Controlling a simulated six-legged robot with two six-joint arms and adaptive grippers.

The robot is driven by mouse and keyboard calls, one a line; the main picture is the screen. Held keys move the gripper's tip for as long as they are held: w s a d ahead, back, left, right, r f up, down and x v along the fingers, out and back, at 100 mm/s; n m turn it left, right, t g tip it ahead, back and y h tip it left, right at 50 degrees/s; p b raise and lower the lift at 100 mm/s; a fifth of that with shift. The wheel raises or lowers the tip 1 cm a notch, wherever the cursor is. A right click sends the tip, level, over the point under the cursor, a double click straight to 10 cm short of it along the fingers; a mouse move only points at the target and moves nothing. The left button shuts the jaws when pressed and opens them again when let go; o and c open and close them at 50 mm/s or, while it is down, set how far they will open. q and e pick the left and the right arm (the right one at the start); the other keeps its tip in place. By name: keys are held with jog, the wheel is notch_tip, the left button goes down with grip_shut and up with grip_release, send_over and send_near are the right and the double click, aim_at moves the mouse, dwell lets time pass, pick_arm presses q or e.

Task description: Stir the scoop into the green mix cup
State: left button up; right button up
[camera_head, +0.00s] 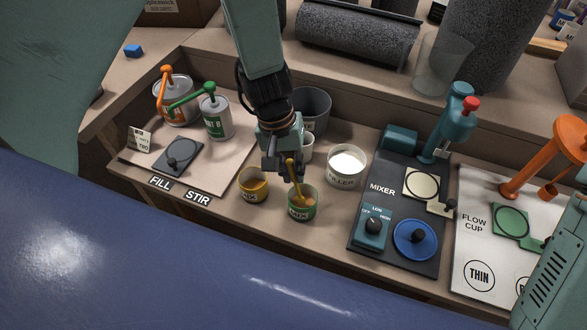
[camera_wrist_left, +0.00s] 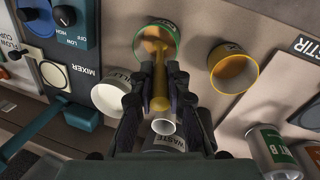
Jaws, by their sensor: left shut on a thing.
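The green mix cup (camera_head: 301,207) stands on the bench with an orange-tan content inside. It also shows in the left wrist view (camera_wrist_left: 171,30). My left gripper (camera_head: 286,169) is just above the cup, pointing down, and is shut on the amber scoop (camera_head: 297,188). The scoop's lower end reaches inside the green cup and is partly hidden there. In the left wrist view the scoop (camera_wrist_left: 160,88) stands between the fingers, its rounded end towards the camera. I cannot see my right gripper.
A yellow cup (camera_head: 253,190) stands close left of the green cup. A white filler tub (camera_head: 345,166) is to the right, before the mixer (camera_head: 383,188). A grey waste bin (camera_head: 312,107) is behind. Two cans with orange and green handles stand at the left.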

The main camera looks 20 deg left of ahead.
aim_at(289, 160)
pick_arm(q)
jog(key=shift+r+p, duration=0.5)
jog(key=shift+r, duration=0.25)
jog(key=shift+w+a+r+p, duration=0.1)
jog(key=shift+a+r+p, duration=0.25)
jog(key=shift+r+p, duration=0.45)
jog(key=shift+p+v, duration=1)
jog(key=shift+f, duration=0.1)
jog(key=shift+d, duration=0.1)
jog(key=p+v, duration=0.2)
jog(key=d+p+v, duration=0.1)
jog(key=p+v, duration=0.1)
jog(key=v, duration=0.1)
